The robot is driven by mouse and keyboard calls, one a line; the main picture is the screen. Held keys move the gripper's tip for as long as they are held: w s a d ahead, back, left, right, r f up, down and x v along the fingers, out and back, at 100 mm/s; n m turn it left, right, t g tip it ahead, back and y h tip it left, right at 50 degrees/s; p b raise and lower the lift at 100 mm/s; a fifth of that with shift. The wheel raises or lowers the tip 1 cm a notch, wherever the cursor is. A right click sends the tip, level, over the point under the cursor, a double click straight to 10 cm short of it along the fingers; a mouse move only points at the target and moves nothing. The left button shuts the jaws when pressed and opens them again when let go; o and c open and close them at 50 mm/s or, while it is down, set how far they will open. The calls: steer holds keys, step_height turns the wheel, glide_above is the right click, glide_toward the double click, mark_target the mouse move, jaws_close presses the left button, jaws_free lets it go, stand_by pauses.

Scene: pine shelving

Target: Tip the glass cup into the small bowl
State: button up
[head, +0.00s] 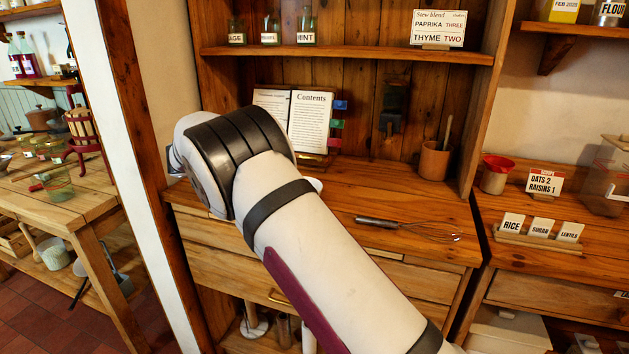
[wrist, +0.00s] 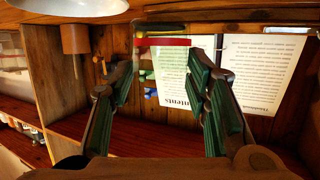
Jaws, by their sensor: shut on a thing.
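My gripper (wrist: 165,85) shows in the wrist view, which is upside down. Its two dark green-padded fingers stand well apart, shut on what I take to be the glass cup. In the head view my arm hides the gripper and the cup. A white rounded thing, likely the small bowl (head: 313,184), peeks out on the counter beside my arm. A white rounded shape, likely the same bowl (wrist: 75,5), shows at the wrist view's top left edge.
An open book (head: 308,122) stands at the back of the counter (head: 370,190), with coloured tabs beside it. A whisk (head: 408,228) lies to the right, with a brown utensil pot (head: 434,160) behind it. A shelf (head: 350,54) with jars hangs above.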

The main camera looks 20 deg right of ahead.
steer(key=shift+w+d, duration=0.1)
steer(key=shift+d, duration=0.05)
steer(key=shift+d+r, duration=0.1)
steer(key=shift+s+d+r+m+y+p, duration=0.2)
steer(key=shift+s+m+p, duration=0.15)
steer(key=shift+p, duration=0.2)
steer(key=shift+s+d+r+m+y+p, duration=0.1)
steer(key=shift+s+d+m+p, duration=0.2)
steer(key=shift+p, duration=0.2)
steer(key=shift+s+d+f+m+t+y+p, duration=0.3)
steer(key=shift+s+d+m+t+p, duration=0.25)
steer(key=shift+s+m+p, duration=0.3)
steer(key=shift+s+d+f+m+t+y+p, duration=0.2)
steer(key=shift+s+d+m+t+y+p, duration=0.15)
steer(key=shift+s+d+m+p, duration=0.45)
steer(key=shift+s+d+m+t+y+p, duration=0.25)
steer(key=shift+s+d+m+t+p, duration=0.25)
steer(key=shift+s+p, duration=0.3)
